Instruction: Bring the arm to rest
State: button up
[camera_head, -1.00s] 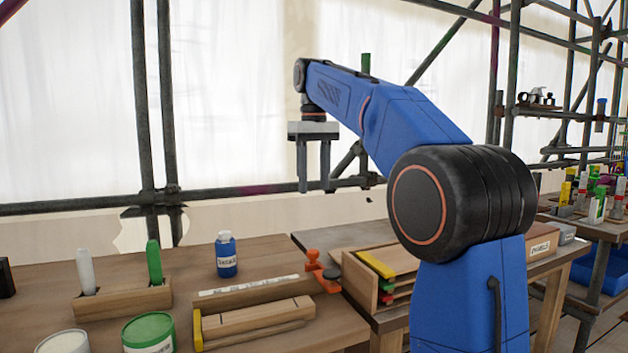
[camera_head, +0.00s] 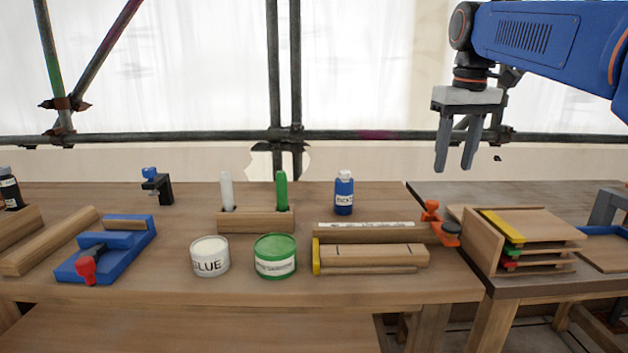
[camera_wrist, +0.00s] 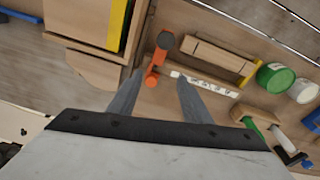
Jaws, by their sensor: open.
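My gripper (camera_head: 456,168) hangs at the upper right of the head view, fingers pointing down. Its two grey fingers are apart with nothing between them. It is held in the air above the back of the workbench (camera_head: 180,285), right of the blue bottle (camera_head: 344,194). My blue arm reaches in from the right edge. In the wrist view the fingers (camera_wrist: 155,90) spread over the bench, with the orange clamp (camera_wrist: 157,62) and a white labelled strip (camera_wrist: 205,82) far below.
A wooden rack with coloured edges (camera_head: 520,240) stands at the right. A green tin (camera_head: 275,257), a glue tin (camera_head: 209,256), a holder with two sticks (camera_head: 255,220) and a blue jig (camera_head: 108,250) stand on the bench. Scaffold pipes (camera_head: 350,135) run behind. The air above the bench is clear.

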jog(key=s+f+m+t, duration=0.1)
jog(key=s+f, duration=1.1)
jog(key=f, duration=0.3)
jog(key=s+a+f+m+t, duration=0.1)
jog(key=s+f+t, duration=0.1)
jog(key=s+f, duration=1.1)
notch_tip(320, 180, down, 2)
jog(key=shift+s+a+t, duration=0.2)
jog(key=shift+t, duration=0.1)
